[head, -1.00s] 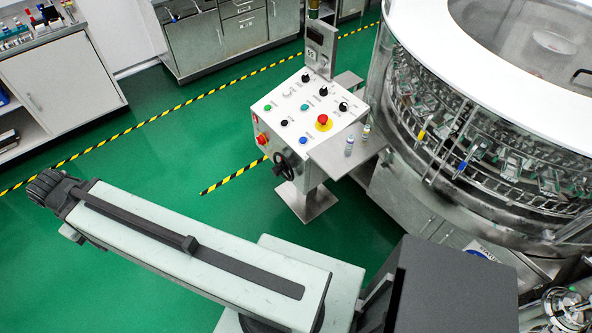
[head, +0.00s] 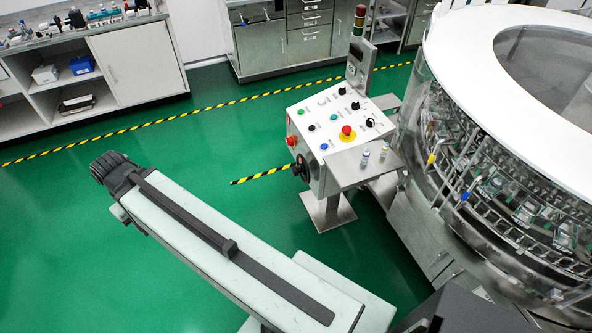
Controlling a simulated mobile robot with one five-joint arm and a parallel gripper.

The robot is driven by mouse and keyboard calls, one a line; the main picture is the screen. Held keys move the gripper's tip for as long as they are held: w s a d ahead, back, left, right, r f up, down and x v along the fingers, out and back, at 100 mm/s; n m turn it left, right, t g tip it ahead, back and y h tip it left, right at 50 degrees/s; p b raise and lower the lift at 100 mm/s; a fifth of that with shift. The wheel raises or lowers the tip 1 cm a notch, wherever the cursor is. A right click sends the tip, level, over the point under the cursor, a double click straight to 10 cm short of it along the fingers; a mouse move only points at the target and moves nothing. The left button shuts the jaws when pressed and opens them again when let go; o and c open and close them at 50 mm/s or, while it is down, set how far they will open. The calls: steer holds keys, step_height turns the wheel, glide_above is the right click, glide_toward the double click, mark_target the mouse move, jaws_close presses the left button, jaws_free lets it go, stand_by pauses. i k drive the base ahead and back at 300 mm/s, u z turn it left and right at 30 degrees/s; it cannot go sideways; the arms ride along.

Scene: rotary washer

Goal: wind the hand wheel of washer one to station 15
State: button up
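The hand wheel (head: 301,168) is a small black wheel on the lower left side of the white control box. The control box (head: 328,117) stands on a steel post with a flat base plate and carries several coloured buttons, black knobs and a red stop button on a yellow ring. The round rotary washer (head: 437,143) with a white top ring stands to its right. My gripper (head: 108,167) is at the far left end of my pale arm, over green floor, well apart from the wheel. Its fingers cannot be made out. No station number can be read.
A small steel shelf (head: 350,172) with two vials (head: 364,159) juts from the box's front. A cabinet (head: 139,63) and a drawer unit (head: 272,47) line the back. Yellow-black tape (head: 222,104) crosses the floor. The green floor between my arm and the box is clear.

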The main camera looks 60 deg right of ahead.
mark_target(302, 168)
steer(key=u, duration=0.05)
steer(key=i, duration=0.9)
steer(key=z, duration=0.1)
